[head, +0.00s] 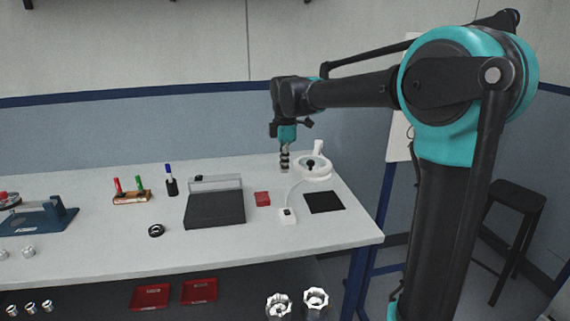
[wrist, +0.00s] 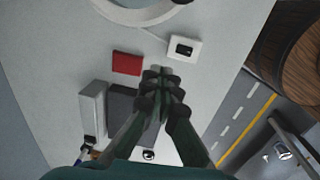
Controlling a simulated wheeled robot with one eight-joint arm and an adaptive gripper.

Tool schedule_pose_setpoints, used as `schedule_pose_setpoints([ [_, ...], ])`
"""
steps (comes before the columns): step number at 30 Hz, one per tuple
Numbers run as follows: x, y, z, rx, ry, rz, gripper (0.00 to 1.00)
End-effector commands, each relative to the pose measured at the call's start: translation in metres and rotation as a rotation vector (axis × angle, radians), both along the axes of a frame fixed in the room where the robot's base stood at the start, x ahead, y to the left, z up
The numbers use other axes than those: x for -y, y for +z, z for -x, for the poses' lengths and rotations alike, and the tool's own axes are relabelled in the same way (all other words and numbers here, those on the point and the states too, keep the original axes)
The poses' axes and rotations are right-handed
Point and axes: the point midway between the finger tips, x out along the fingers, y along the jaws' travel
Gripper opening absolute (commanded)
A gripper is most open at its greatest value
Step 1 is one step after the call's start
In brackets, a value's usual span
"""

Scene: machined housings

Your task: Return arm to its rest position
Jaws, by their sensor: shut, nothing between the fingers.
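My gripper (head: 284,162) points down over the back right part of the white table (head: 100,251) in the head view, beside a white round device. Its fingers are together, and nothing shows between them. In the wrist view my gripper (wrist: 162,78) shows dark, closed fingers above the table. My teal and black arm rises at the right and reaches left over the table's right end, so it is stretched out over the bench.
Near my gripper are a white ring-shaped device (head: 313,172), a red block (head: 262,199), a white switch box (head: 287,216), a black pad (head: 324,202) and a dark grey plate (head: 215,210). A black stool (head: 517,200) stands right. The table's front middle is clear.

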Motion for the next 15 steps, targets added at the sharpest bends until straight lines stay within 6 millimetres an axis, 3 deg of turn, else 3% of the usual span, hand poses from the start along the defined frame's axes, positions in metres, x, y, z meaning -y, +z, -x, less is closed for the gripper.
schedule_pose_setpoints([
  [2, 0.006, 0.000, 0.001, 0.002, -0.028, -0.004, 0.00],
  [5, 0.031, -0.013, 0.008, 0.014, -0.149, -0.023, 0.00],
  [8, 0.074, -0.038, 0.025, 0.035, -0.378, -0.062, 0.00],
  [15, 0.186, -0.122, 0.107, 0.099, -1.073, -0.206, 0.00],
])
